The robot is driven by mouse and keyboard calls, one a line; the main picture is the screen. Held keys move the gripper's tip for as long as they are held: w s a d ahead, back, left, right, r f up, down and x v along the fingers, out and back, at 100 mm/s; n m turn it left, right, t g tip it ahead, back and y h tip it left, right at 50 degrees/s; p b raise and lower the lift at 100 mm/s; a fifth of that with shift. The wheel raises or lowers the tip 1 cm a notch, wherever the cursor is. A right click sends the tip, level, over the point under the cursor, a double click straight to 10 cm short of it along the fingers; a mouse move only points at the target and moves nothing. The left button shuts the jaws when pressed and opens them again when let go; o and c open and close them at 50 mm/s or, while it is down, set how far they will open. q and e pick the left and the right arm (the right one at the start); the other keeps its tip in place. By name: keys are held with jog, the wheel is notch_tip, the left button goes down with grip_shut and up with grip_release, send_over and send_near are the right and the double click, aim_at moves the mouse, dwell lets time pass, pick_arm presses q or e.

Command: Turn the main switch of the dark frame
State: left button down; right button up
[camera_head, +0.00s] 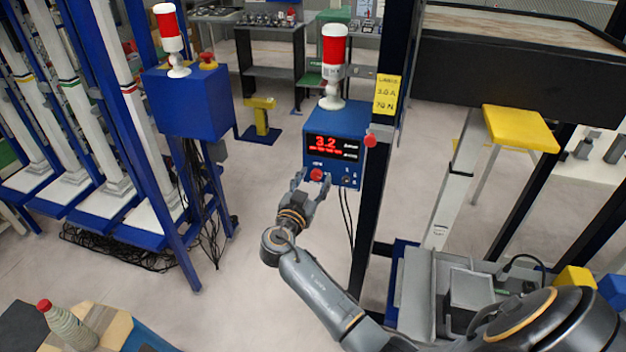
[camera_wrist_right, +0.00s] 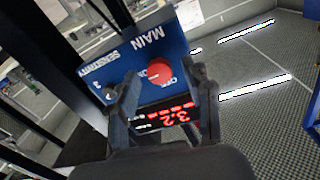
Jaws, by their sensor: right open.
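The dark frame (camera_head: 374,200) stands upright right of centre in the head view, with a blue control box (camera_head: 349,121) fixed to its left side. The box has a lit red display reading 3.2 and a red main switch knob (camera_head: 317,174) low on its face. In the right wrist view the knob (camera_wrist_right: 159,71) sits between "OFF" and "ON" marks under the word MAIN. My right gripper (camera_head: 311,181) is open at the box's lower front. In the wrist view its fingers (camera_wrist_right: 165,90) lie either side of the knob; contact is not clear. My left gripper is out of view.
A red and white lamp (camera_head: 333,62) stands on the box. A second blue box (camera_head: 190,101) with a lamp is on a blue frame at left. A sensitivity knob (camera_wrist_right: 109,91) is beside the main switch. Cables hang below the box. Open floor lies left of my right arm.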

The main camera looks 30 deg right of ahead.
grip_shut()
